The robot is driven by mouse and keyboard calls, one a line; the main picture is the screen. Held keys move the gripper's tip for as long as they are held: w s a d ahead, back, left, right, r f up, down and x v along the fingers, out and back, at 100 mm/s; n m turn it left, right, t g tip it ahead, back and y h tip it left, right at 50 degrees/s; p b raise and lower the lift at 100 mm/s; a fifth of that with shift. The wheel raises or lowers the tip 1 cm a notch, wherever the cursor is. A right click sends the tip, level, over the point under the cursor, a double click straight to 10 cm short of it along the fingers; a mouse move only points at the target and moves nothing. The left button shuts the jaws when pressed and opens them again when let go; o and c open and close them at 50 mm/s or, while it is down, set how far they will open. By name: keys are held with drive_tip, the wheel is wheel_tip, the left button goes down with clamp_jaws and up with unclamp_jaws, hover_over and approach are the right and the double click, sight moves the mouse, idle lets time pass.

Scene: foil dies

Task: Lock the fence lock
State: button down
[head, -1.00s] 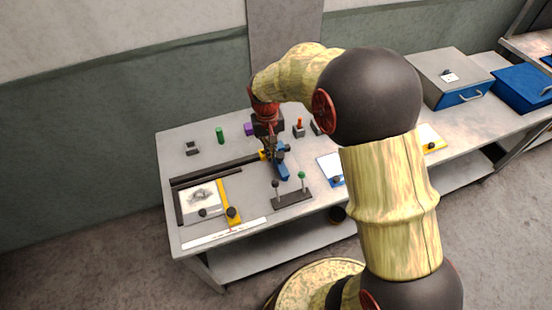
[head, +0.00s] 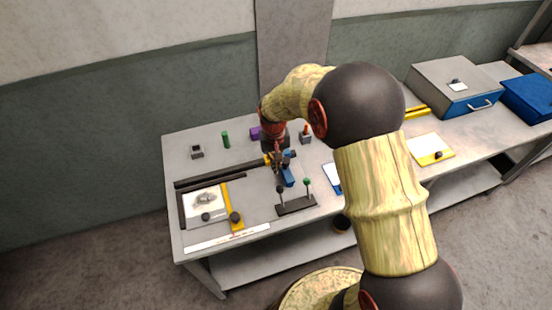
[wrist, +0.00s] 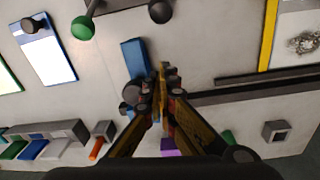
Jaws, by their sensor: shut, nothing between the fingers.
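My gripper (head: 277,166) points down over the middle of the table, at the right end of the long dark fence rail (head: 212,169). Its fingers are shut and hold nothing.
A dark bar with two knobbed posts (head: 297,207) stands in front of the gripper. A picture plate with a yellow strip (head: 231,202) lies left. A green cylinder (head: 226,140), a purple block (head: 255,133) and an orange peg (head: 306,129) stand behind. A grey box (head: 452,85) stands right.

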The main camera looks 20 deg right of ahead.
sight(281, 197)
wheel_tip(281, 197, down, 3)
drive_tip(key=shift+s+r, duration=0.1)
drive_tip(key=shift+r, duration=0.05)
drive_tip(key=shift+s+a+r, duration=0.15)
drive_tip(key=shift+s+r, duration=0.15)
drive_tip(key=shift+s, duration=0.55)
drive_tip(key=shift+s+a+r, duration=0.1)
drive_tip(key=shift+s+r, duration=0.2)
drive_tip(key=shift+s, duration=0.5)
drive_tip(key=shift+s, duration=0.1)
drive_tip(key=shift+t+b, duration=0.3)
drive_tip(key=shift+b, duration=0.2)
